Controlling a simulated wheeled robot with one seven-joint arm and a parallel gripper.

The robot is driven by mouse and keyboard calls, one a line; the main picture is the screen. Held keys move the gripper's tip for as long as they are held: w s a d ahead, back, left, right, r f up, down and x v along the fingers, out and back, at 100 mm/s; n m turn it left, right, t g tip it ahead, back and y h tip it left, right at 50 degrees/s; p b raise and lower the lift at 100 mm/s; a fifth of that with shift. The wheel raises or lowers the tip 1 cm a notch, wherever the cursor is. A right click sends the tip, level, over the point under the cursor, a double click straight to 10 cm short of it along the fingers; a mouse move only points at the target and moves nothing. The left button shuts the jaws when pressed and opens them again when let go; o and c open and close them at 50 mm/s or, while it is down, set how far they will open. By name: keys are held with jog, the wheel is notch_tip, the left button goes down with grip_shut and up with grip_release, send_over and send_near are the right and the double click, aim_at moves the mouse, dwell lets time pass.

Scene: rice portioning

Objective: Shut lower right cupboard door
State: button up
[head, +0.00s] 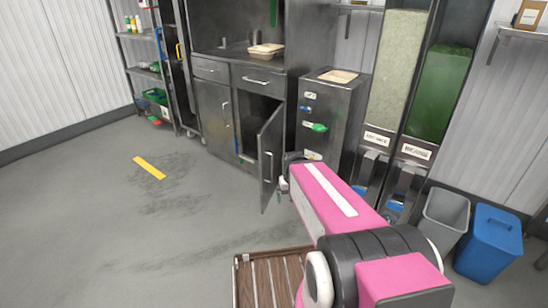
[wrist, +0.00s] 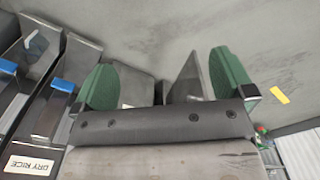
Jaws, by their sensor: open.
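The lower right cupboard door (head: 270,155) stands open in the head view, swung out from the steel cabinet (head: 213,110). The dark inside of the cupboard shows behind it. My gripper (head: 284,184) is just right of the door's free edge, mostly hidden by my pink arm. In the wrist view my gripper (wrist: 167,75) is open, with its green fingers wide apart. A thin grey panel (wrist: 186,80), seemingly the door, shows between the fingers, nearer the right one. I cannot tell whether a finger touches it.
A steel unit (head: 325,115) stands right of the cupboard. Tall dispensers (head: 390,75), a grey bin (head: 445,215) and a blue bin (head: 490,240) are farther right. A slatted wooden thing (head: 268,278) is low in front. The floor to the left is clear.

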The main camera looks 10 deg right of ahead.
jog(key=shift+a, duration=0.3)
